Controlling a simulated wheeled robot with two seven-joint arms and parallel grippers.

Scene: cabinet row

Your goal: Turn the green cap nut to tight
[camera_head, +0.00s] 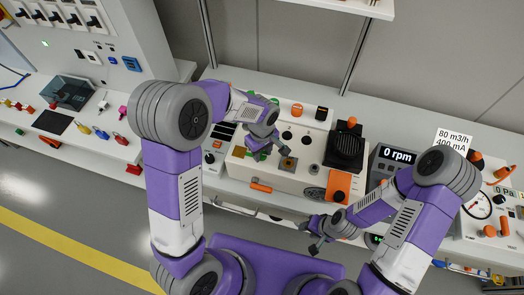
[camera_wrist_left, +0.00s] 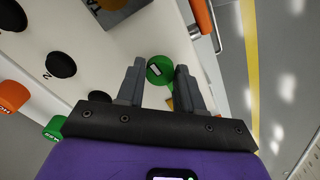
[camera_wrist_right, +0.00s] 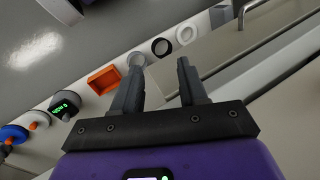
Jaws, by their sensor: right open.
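In the left wrist view a round green cap (camera_wrist_left: 160,70), with a small pale mark on its face, sits on the light panel between my left gripper's fingertips; I take it to be the green cap nut. My left gripper (camera_wrist_left: 160,68) is open, with a finger on either side of the cap; I cannot tell whether they touch it. In the head view my left gripper (camera_head: 270,152) is over the left part of the white bench unit, and its fingers partly hide the cap. My right gripper (camera_wrist_right: 160,62) is open and empty, low in front of the bench unit.
In the left wrist view are numbered black knobs (camera_wrist_left: 61,65), an orange cap (camera_wrist_left: 12,95) and another green cap (camera_wrist_left: 55,127). A black device (camera_head: 346,148), an orange block (camera_head: 340,183) and a 0 rpm display (camera_head: 397,155) stand right of my left gripper.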

